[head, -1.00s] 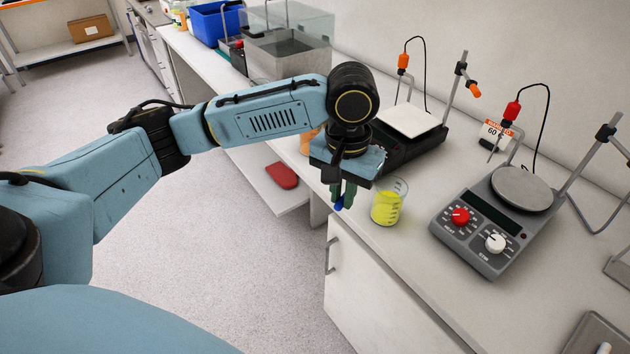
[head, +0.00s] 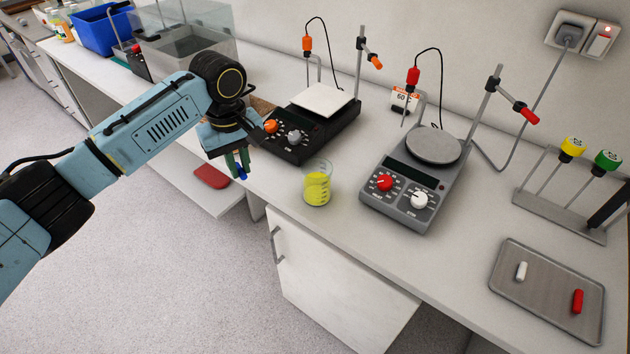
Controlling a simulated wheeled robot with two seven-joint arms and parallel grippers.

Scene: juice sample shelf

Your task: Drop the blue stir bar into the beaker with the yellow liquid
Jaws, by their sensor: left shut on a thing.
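In the head view, the beaker with the yellow liquid (head: 317,190) stands upright near the front edge of the white bench, left of the grey hotplate. My left gripper (head: 238,167) points down to the left of the beaker, near the bench edge. It is shut on the blue stir bar (head: 241,174), which shows just below the fingertips, apart from the beaker. Part of the bar is hidden by the fingers. My right gripper is not in view.
The grey hotplate (head: 413,182) and a black hotplate (head: 303,125) stand behind and beside the beaker. A metal tray (head: 548,300) at right holds a white stir bar (head: 521,271) and a red stir bar (head: 578,301). A rack (head: 562,212) stands behind it.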

